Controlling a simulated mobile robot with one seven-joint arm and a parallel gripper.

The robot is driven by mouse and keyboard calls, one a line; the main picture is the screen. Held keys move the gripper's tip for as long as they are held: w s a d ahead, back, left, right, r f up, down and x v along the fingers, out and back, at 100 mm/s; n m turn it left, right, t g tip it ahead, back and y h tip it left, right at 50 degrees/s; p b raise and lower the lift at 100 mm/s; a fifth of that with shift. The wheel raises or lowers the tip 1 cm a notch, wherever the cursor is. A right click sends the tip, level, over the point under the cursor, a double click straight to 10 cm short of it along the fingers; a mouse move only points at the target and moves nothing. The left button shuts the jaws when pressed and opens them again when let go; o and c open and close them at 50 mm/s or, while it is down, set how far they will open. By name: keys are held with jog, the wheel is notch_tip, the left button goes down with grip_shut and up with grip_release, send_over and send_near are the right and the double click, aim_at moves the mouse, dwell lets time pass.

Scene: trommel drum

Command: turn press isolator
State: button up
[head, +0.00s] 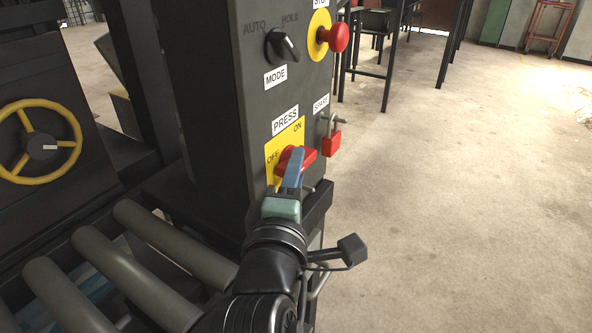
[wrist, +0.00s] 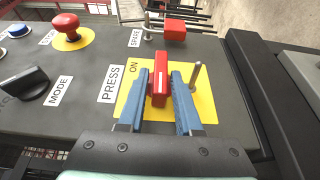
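The press isolator is a red handle (wrist: 160,80) on a yellow plate (wrist: 208,107) marked OFF and ON, under a PRESS label. In the head view the red handle (head: 308,157) lies roughly crosswise on the plate (head: 270,163), partly hidden by my gripper. My gripper (wrist: 160,85) has its two blue fingers on either side of the handle, very close to it. I cannot tell whether they press on it. The gripper also shows in the head view (head: 292,166), coming from below, with its fingertips at the panel.
A red padlock (head: 332,143) hangs by the SPARE label, close to the handle. A metal pin (wrist: 195,75) stands beside the right finger. Above are the black MODE knob (head: 283,46) and red stop button (head: 334,38). Rollers (head: 125,265) lie left; open floor (head: 450,200) is right.

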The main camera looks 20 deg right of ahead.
grip_shut()
